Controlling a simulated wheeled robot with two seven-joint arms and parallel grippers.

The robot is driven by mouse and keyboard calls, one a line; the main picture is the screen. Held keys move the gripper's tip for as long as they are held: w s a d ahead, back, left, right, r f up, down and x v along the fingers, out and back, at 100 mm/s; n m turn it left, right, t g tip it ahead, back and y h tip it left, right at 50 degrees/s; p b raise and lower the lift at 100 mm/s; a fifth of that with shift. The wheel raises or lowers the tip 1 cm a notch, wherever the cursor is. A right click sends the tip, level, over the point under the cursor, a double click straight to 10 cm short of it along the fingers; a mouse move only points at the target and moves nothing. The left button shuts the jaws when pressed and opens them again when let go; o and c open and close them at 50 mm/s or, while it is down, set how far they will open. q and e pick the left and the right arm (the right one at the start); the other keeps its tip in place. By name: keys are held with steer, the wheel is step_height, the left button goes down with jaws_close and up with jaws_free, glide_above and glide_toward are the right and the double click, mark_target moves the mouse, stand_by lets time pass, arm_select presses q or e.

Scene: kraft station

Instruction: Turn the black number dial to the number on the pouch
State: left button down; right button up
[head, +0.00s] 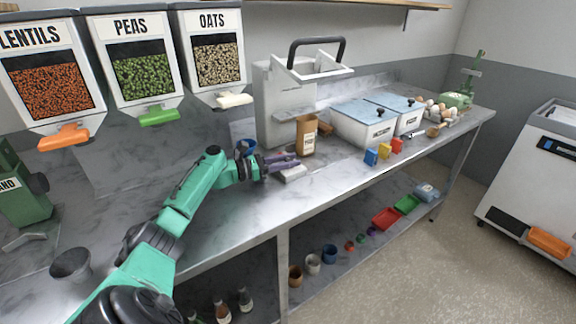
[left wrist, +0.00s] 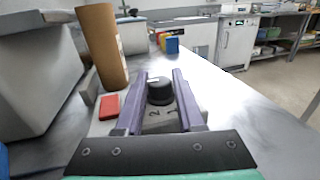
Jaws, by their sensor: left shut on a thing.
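The black number dial (left wrist: 160,90) stands on a small light grey box (left wrist: 135,126) with numbers on its top; a 2 and a 1 show near the dial. A pale mark shows on the dial's top edge. My left gripper (head: 292,162) is shut on the dial, one purple finger on each side; it also shows in the left wrist view (left wrist: 164,88). The kraft pouch (head: 307,136) stands upright just behind the box; it also shows in the left wrist view (left wrist: 102,45). Its label number is too small to read. My right gripper is out of view.
A red button (left wrist: 108,106) sits left of the dial. A grey machine with a black handle (head: 316,50) stands behind the pouch. White bins (head: 362,128) and coloured blocks (head: 383,152) are to the right. The counter's front edge is close.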

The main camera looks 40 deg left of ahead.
arm_select(q)
steer(key=shift+d+f, duration=0.1)
steer(key=shift+f, duration=0.05)
steer(key=c, duration=0.8)
jaws_free()
steer(key=shift+o, duration=1.4)
steer(key=shift+w, duration=0.15)
steer(key=v, duration=1.4)
steer(key=shift+s, duration=0.3)
